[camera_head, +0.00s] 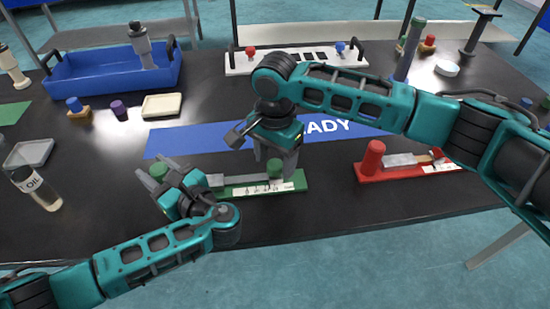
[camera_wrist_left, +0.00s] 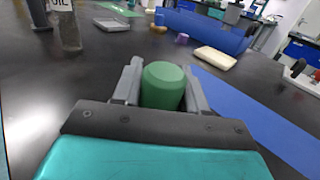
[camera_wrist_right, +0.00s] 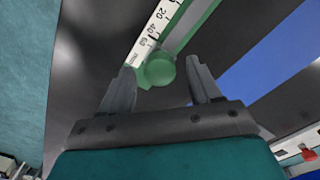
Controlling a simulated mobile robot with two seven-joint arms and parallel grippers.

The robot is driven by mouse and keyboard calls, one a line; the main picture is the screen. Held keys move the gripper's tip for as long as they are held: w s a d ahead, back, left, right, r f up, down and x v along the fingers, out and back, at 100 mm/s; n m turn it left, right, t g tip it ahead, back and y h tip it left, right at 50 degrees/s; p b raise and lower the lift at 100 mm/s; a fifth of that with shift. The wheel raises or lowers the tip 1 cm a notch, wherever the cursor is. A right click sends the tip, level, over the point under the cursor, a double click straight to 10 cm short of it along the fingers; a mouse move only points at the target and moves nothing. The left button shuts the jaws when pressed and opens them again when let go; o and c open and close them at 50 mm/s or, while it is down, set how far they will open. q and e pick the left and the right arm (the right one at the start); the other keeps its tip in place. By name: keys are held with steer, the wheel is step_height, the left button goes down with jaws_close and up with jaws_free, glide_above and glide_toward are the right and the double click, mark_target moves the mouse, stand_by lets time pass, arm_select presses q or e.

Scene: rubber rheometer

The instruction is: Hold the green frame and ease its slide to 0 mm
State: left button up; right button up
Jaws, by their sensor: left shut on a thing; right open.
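The green frame (camera_head: 298,181) lies on the black table near its front edge, with a white millimetre scale (camera_head: 262,189) along it and a grey slide bar (camera_head: 235,180). My left gripper (camera_head: 168,182) is shut on the green post (camera_wrist_left: 163,86) at the frame's left end; the post stands between both fingers in the left wrist view. My right gripper (camera_head: 276,158) is open over the slide's green knob (camera_head: 274,168). In the right wrist view the knob (camera_wrist_right: 159,69) sits between the spread fingertips, by the scale's 60 end. The slide's exact reading is not legible.
A red frame (camera_head: 372,160) with its own slide stands to the right. A blue READY strip (camera_head: 190,139) lies behind the green frame. An oil bottle (camera_head: 36,188), a blue tray (camera_head: 112,75) and a cream dish (camera_head: 161,105) stand left. The table's front edge is close.

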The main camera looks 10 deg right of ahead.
steer(key=shift+f, duration=0.25)
jaws_close()
stand_by(0.5)
